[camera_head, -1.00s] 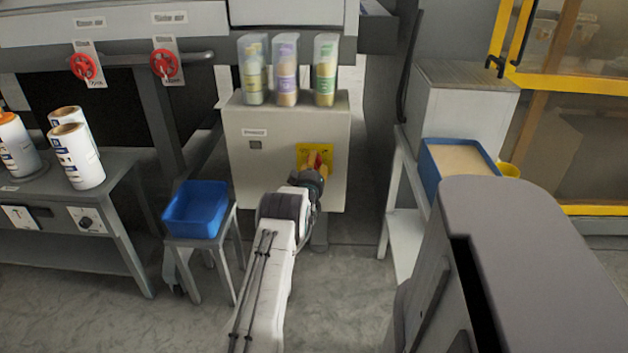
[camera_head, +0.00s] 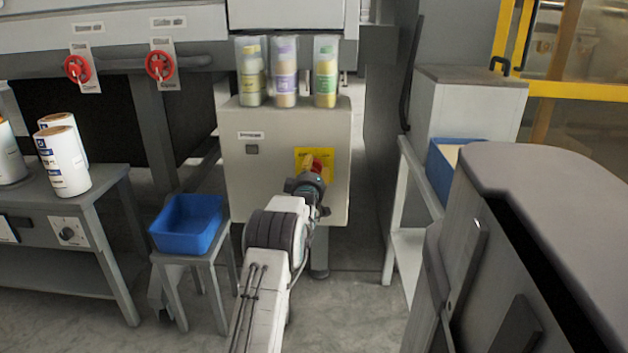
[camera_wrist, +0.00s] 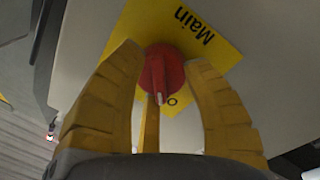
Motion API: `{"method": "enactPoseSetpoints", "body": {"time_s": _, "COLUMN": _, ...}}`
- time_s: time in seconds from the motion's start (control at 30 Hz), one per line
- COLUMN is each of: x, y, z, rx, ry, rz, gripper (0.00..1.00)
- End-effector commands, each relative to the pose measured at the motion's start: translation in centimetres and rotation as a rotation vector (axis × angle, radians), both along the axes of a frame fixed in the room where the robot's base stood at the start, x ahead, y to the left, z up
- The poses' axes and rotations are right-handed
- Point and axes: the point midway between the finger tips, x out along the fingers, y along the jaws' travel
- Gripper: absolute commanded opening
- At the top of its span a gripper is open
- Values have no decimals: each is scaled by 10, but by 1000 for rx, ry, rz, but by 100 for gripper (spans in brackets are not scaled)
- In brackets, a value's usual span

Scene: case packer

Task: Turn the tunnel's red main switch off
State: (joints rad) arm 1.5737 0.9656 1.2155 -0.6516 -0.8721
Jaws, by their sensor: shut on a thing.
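The red main switch (camera_wrist: 158,74) is a round knob with a raised grip bar on a yellow plate (camera_wrist: 215,45) marked "Main". In the wrist view the bar's white mark lies close to an "O" on the plate. My gripper (camera_wrist: 166,62) has its yellow fingers on either side of the knob and is shut on it. In the head view the switch (camera_head: 318,166) shows small on the yellow plate (camera_head: 328,157), on the front of a beige cabinet (camera_head: 285,185). My gripper (camera_head: 310,178) partly hides it.
Several clear containers (camera_head: 285,72) stand on the cabinet. A blue bin (camera_head: 188,224) sits on a small stool at left. Two red valve wheels (camera_head: 160,66) hang at upper left. A grey table (camera_head: 85,195) holds white rolls. A blue tray (camera_head: 440,172) is at right.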

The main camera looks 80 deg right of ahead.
Motion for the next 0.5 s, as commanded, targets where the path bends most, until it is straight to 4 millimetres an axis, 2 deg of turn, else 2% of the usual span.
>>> {"method": "enactPoseSetpoints", "body": {"time_s": 0.03, "x": 6, "y": 0, "z": 4, "rx": -21, "ry": 14, "rz": 7, "gripper": 13}}
{"method": "enactPoseSetpoints", "body": {"time_s": 0.5, "x": 6, "y": 0, "z": 6, "rx": -25, "ry": 114, "rz": 2, "gripper": 13}}
